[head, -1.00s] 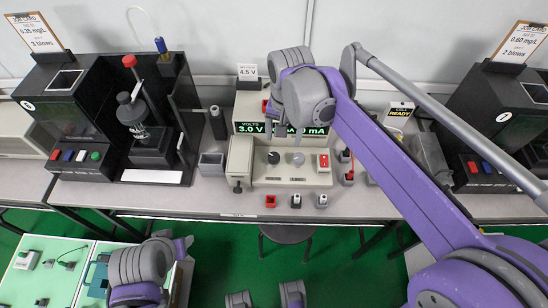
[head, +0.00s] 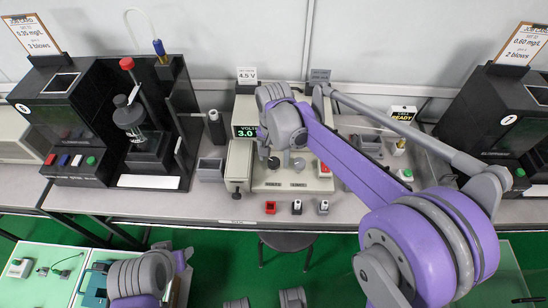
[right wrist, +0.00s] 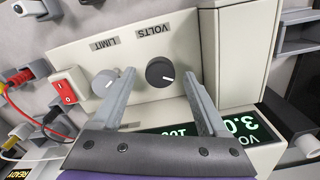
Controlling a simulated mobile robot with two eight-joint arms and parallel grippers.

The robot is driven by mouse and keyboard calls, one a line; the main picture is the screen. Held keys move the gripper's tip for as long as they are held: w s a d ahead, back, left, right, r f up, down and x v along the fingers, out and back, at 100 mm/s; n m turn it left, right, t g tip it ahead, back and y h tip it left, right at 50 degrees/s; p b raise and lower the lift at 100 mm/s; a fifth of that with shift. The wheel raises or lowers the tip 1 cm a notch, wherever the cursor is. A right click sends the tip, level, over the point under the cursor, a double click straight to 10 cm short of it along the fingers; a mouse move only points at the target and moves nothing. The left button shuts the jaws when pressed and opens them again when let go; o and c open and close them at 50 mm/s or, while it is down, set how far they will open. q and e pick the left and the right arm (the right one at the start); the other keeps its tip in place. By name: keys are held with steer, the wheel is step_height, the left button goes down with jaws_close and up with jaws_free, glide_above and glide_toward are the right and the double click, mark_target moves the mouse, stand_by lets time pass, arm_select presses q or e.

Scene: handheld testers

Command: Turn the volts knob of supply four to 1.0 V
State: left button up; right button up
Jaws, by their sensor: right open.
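The cream supply (head: 240,163) stands mid-bench, its green display (head: 246,133) reading 3.0 under VOLTS. Its number is not legible. The dark volts knob (right wrist: 160,72) has a white pointer mark and sits under the VOLTS label in the right wrist view. The paler limit knob (right wrist: 105,83) is beside it, partly behind a finger. My right gripper (right wrist: 157,78) is open over the panel, with its fingertips on either side of the volts knob in the picture. Contact cannot be told. In the head view my right gripper (head: 285,155) hides part of the panel. My left gripper does not show.
A red switch (right wrist: 67,92) and cables lie beside the limit knob. Small red, black and grey pieces (head: 297,207) line the front edge. Black testers (head: 75,120) stand either side.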

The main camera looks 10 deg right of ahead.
steer(key=shift+f, duration=0.25)
jaws_close()
